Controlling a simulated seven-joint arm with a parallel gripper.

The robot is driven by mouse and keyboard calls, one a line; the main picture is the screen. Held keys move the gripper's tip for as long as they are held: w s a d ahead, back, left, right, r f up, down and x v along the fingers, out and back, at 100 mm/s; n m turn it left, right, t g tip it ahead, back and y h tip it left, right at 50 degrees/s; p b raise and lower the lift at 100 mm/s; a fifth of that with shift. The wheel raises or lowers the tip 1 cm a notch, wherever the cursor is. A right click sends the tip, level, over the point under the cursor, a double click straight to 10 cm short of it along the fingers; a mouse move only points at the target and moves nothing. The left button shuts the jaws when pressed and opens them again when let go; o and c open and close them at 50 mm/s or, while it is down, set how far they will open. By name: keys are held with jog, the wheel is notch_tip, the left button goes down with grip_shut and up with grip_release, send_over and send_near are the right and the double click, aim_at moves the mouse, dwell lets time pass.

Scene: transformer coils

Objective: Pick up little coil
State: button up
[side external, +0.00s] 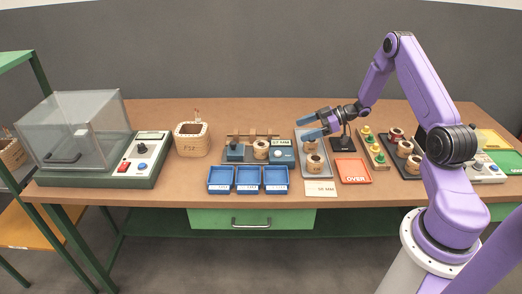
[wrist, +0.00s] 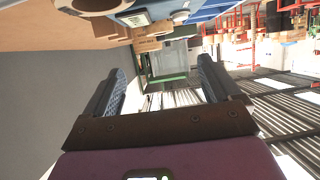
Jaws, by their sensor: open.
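My gripper (side external: 309,127) is open and empty, above the back of a grey tray (side external: 301,138) in the side view. Its blue fingers point left, and they stand wide apart in the wrist view (wrist: 162,78). Two small tan coils stand on this tray, a front one (side external: 314,163) and one behind it (side external: 310,145), below the fingers. Another small coil (side external: 261,150) sits on a blue-grey measuring fixture (side external: 283,155). Several coils (side external: 405,149) stand on a dark tray at the right. The pictures do not settle which is the little coil. A tan ring-shaped part (wrist: 95,6) is cut off in the wrist view.
Blue bins (side external: 248,180) line the front edge. A red OVER tray (side external: 352,170), a dark stand (side external: 343,143) and brass-topped pieces (side external: 374,149) lie right. A clear-lidded machine (side external: 75,130) fills the left.

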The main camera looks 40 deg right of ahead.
aim_at(257, 145)
jog(key=x, duration=1.5)
jog(key=shift+f, duration=0.15)
jog(key=shift+c, duration=0.3)
jog(key=c, duration=1.3)
